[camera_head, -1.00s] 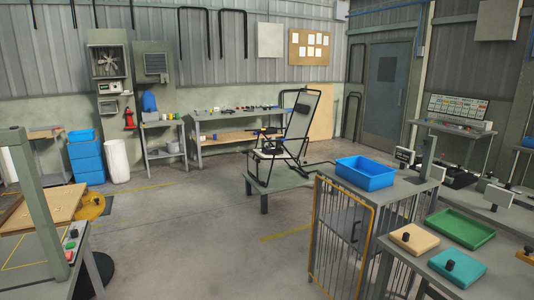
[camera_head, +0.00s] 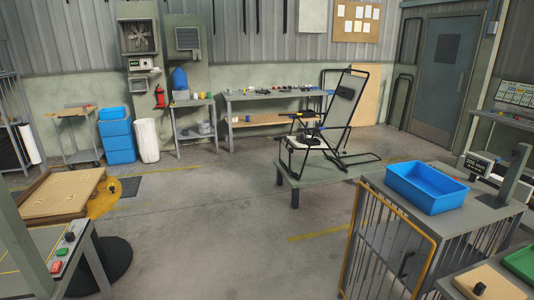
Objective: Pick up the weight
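I cannot pick out the weight with certainty. A folding lounger (camera_head: 343,105) with a black frame and grey back stands on a low grey platform (camera_head: 330,174) in the middle distance. Small dark and blue items lie around its pale seat (camera_head: 306,142), too small to name. A beige block with a black knob (camera_head: 478,288) sits at the bottom right, partly cut off by the frame edge. My gripper is not in view.
A blue tray (camera_head: 428,187) stands on a barred grey cabinet (camera_head: 385,240) at right. A workbench (camera_head: 275,96) with small items stands at the back wall. At left are blue bins (camera_head: 117,140) and a table with buttons (camera_head: 68,250). The middle floor is open.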

